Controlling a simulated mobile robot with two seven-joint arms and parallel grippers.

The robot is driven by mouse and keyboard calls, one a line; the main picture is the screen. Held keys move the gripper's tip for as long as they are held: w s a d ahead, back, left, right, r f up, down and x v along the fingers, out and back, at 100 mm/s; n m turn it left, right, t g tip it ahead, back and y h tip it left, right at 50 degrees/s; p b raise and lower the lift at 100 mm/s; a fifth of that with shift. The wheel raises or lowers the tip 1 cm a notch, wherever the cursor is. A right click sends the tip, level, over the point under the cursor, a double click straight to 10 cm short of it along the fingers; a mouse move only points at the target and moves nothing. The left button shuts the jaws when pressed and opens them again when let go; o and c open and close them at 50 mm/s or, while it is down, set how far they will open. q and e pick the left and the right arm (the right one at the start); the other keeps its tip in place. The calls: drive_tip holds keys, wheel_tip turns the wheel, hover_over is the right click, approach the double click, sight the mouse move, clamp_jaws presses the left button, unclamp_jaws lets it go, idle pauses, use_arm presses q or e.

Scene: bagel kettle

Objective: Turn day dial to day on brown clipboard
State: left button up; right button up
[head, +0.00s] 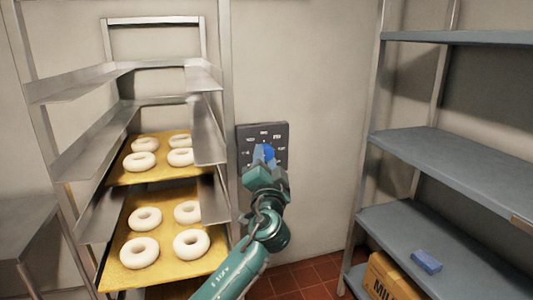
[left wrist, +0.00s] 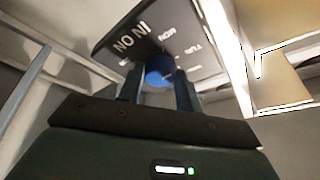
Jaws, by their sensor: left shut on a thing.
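A dark day dial panel (head: 250,133) with white lettering around its face is fixed to the wall in the middle of the head view. Its blue knob (left wrist: 159,71) shows between my fingers in the left wrist view. My left gripper (head: 264,156) is at the panel, shut on the knob and covering the lower part of the face. Which label the knob points to cannot be told. No brown clipboard is clearly in view. My right gripper is not in view.
A metal rack with yellow trays (head: 155,274) of white rings (head: 192,243) stands close left of the panel. Bare wall lies between.

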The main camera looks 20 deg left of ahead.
use_arm(q)
drive_tip(key=shift+r+m+h+p, duration=0.1)
drive_tip(key=shift+m+h+p, duration=0.4)
drive_tip(key=shift+m, duration=0.2)
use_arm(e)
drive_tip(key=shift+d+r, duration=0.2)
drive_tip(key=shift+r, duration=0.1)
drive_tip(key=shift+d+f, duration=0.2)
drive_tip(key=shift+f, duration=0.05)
use_arm(q)
drive_tip(key=o, duration=1)
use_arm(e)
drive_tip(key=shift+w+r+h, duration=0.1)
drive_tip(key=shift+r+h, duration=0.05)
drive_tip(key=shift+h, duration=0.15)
use_arm(q)
drive_tip(key=shift+s, duration=0.1)
